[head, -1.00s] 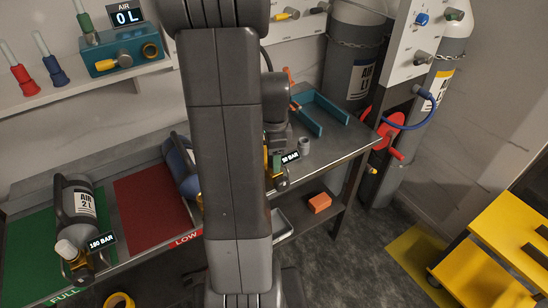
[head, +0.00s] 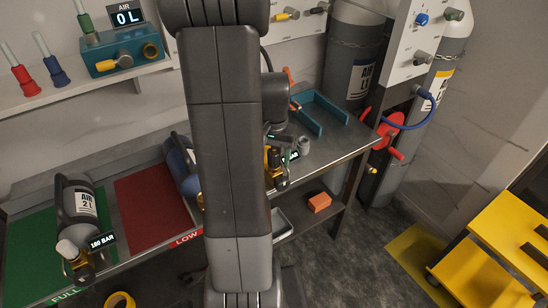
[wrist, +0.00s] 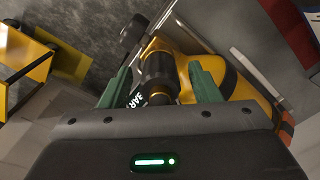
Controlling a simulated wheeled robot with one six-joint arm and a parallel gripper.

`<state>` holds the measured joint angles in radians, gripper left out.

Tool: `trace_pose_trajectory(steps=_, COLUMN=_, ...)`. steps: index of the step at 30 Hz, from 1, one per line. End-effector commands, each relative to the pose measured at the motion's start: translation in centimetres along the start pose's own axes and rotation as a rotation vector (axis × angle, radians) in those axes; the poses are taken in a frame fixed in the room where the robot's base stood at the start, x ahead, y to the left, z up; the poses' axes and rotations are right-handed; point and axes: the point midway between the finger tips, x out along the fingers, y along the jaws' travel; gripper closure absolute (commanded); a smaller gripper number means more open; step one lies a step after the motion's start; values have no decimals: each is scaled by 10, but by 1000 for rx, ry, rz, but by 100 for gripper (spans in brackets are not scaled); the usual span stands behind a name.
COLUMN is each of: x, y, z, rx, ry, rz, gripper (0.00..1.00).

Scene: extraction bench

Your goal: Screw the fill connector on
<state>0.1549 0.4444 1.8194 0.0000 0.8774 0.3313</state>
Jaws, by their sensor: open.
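My gripper (wrist: 159,88) is open in the wrist view, with its green fingers on either side of a black ribbed grip (wrist: 158,72) with a brass-coloured end. I cannot tell whether the fingers touch it, or whether this is the fill connector. A yellow body (wrist: 228,82) with a dark band lies beside and behind it. In the head view, my arm hides most of this spot; yellow valve parts (head: 275,160) show at the bench's right part.
A grey air cylinder (head: 80,205) lies on the green mat (head: 30,235) at left, its display reading 180 BAR. A blue cylinder (head: 181,165) is partly hidden at the red mat (head: 145,200). A teal cradle (head: 322,112) and a small grey cup (head: 304,145) are at right.

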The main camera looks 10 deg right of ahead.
Motion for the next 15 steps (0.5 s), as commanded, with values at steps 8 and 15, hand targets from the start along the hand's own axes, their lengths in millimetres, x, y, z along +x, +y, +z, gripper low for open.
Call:
trace_pose_trajectory(steps=8, x=0, y=0, z=0, rx=-306, ry=0, rz=0, gripper=44)
trace_pose_trajectory(steps=15, x=0, y=0, z=0, rx=-574, ry=0, rz=0, gripper=44)
